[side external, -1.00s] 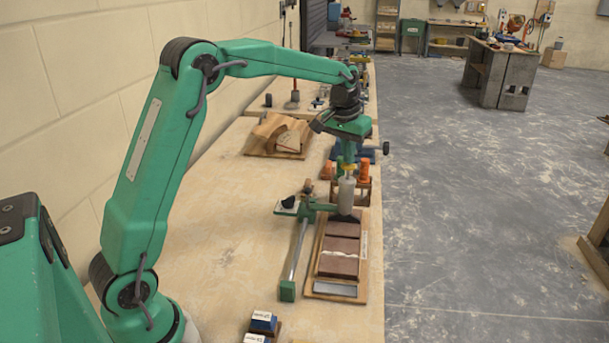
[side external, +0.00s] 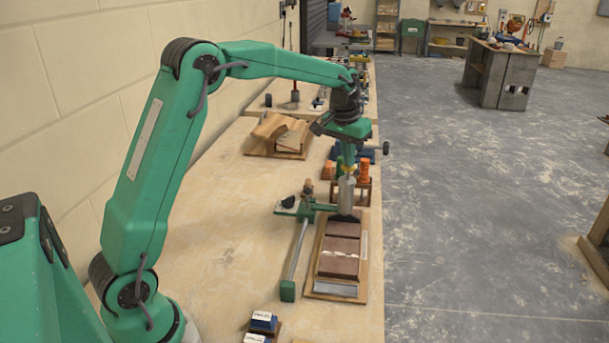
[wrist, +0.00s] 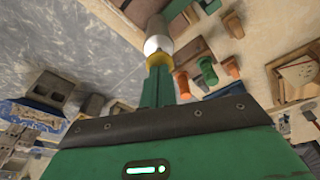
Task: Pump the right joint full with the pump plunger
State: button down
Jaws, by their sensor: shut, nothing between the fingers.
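My gripper (side external: 347,160) is shut and empty, pointing down over the pump. Its fingertips are at the yellow top of the pump plunger (side external: 349,169); the yellow piece also shows in the wrist view (wrist: 158,60). Whether they touch it is hard to tell. The grey pump cylinder (side external: 346,194) stands upright below, on a green carriage (side external: 314,206). Its dark nozzle (side external: 346,216) is over the far end of a board (side external: 364,275) with brown bricks (side external: 339,266). Pale mortar (side external: 338,254) lies in the nearer joint. The joint near the nozzle is partly hidden.
A metal rail with a green end block (side external: 287,291) runs left of the board. Orange pieces (side external: 363,170) stand just behind the pump. A wooden form (side external: 279,133) lies farther back left. The table's left side is clear.

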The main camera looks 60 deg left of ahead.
jog(key=shift+f, duration=0.3)
jog(key=shift+r, duration=0.65)
jog(key=shift+f, duration=0.5)
dwell(1.0)
jog(key=shift+r, duration=0.65)
dwell(0.4)
notch_tip(320, 180, up, 7)
dwell(0.8)
